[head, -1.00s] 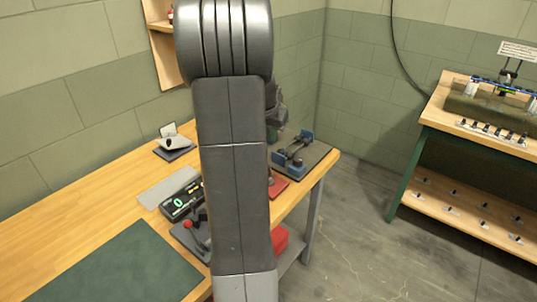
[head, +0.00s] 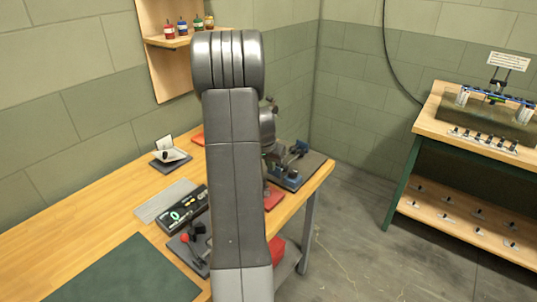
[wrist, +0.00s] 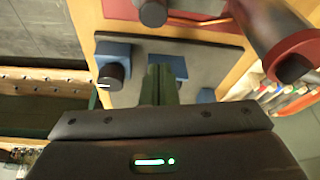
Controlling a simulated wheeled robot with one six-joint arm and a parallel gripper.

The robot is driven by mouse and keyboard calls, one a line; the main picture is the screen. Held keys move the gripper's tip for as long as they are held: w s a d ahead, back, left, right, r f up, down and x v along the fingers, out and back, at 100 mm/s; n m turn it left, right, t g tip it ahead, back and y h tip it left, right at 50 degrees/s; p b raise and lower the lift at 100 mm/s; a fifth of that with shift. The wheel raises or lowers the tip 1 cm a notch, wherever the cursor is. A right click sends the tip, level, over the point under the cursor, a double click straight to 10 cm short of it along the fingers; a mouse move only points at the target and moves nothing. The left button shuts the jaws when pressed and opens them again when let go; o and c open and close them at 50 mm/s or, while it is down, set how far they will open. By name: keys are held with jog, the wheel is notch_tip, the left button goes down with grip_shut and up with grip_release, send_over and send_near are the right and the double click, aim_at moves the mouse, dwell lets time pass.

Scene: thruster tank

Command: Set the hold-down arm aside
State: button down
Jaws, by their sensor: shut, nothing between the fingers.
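The fixture is a dark plate (head: 308,173) with blue blocks (head: 301,149) at the far right end of the workbench. In the wrist view the blue blocks (wrist: 115,52) stand on the plate (wrist: 203,62), with a dark cylinder (wrist: 114,76) beside the left one. I cannot clearly pick out the hold-down arm; my own arm and gripper hide part of the fixture. My gripper (wrist: 160,82) is shut and empty, its fingers pointing at the fixture between the blocks. In the wrist view I cannot tell whether it touches anything.
A red-collared grey part (wrist: 293,57) is close on the right in the wrist view. A readout box (head: 184,209), a red-knobbed lever unit (head: 190,240) and a green mat (head: 125,272) lie nearer on the bench. A tank bench (head: 470,130) stands right, across open floor.

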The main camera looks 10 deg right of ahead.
jog(key=s+a, duration=0.1)
jog(key=s, duration=0.1)
jog(key=shift+s+a+p, duration=0.35)
jog(key=shift+p, duration=0.05)
jog(key=shift+s+a+f, duration=0.2)
jog(key=shift+s, duration=0.05)
